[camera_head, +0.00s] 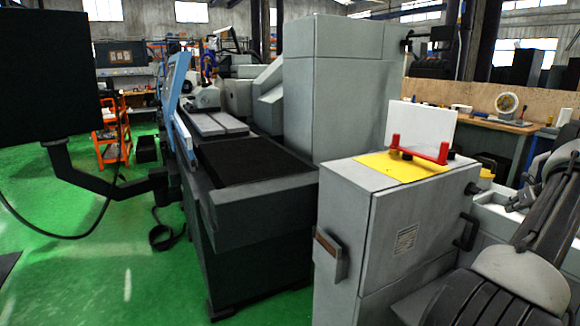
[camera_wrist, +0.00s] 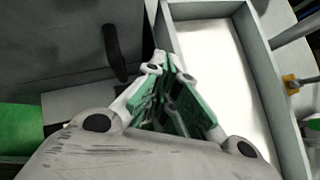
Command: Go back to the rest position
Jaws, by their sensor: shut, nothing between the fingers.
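My gripper (camera_wrist: 168,75) shows in the wrist view with its green-padded fingers together and nothing between them. It is over or beside the edge of an open grey tray or drawer (camera_wrist: 255,75) with a bare white floor. A dark handle (camera_wrist: 116,52) on a grey surface lies to the left of the fingers. I cannot tell how far the fingers are from the tray. My gripper does not show in the head view, where only part of my arm is at the lower right.
A grey cabinet (camera_head: 340,215) bears a yellow mat (camera_head: 375,166), a red holder (camera_head: 430,152) and an upright white panel (camera_head: 420,122). The grinder (camera_head: 255,215) stands to its left. A dark box on an arm (camera_head: 45,70) hangs at the left. Green floor (camera_head: 90,260) is mostly clear there.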

